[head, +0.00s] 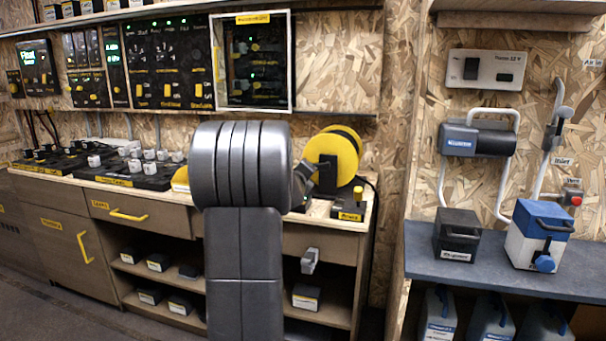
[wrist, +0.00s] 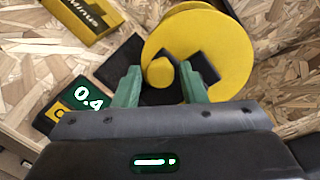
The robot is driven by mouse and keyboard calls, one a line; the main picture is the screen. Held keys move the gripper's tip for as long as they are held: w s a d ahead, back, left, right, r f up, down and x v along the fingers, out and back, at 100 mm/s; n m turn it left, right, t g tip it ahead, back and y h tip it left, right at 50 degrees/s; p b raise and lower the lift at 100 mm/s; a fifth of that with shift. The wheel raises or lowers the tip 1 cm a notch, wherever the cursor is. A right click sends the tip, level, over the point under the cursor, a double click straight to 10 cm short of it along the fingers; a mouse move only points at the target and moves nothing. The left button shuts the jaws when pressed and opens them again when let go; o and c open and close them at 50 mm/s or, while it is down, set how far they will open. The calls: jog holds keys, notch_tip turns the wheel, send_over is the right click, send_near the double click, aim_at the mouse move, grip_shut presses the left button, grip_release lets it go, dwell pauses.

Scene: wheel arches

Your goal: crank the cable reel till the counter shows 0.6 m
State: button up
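The cable reel, a yellow disc (head: 343,149), stands on the bench in the head view. In the wrist view the reel (wrist: 225,45) fills the upper middle, with a dark crank arm across it and a round yellow crank knob (wrist: 160,72). My gripper (wrist: 161,72) has its two green fingers apart, one on each side of the knob in the picture. A gap shows on both sides of the knob.
A yellow box marked "Minus" (wrist: 82,16) lies beyond the counter. A yellow-fronted block (head: 347,213) sits at the bench's right end. Left on the bench are dark blocks with white knobs (head: 130,168). A blue-grey shelf (head: 500,268) holds boxes at right.

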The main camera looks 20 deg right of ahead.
jog(key=shift+o, duration=0.7)
jog(key=v, duration=1.4)
jog(key=shift+w, duration=0.1)
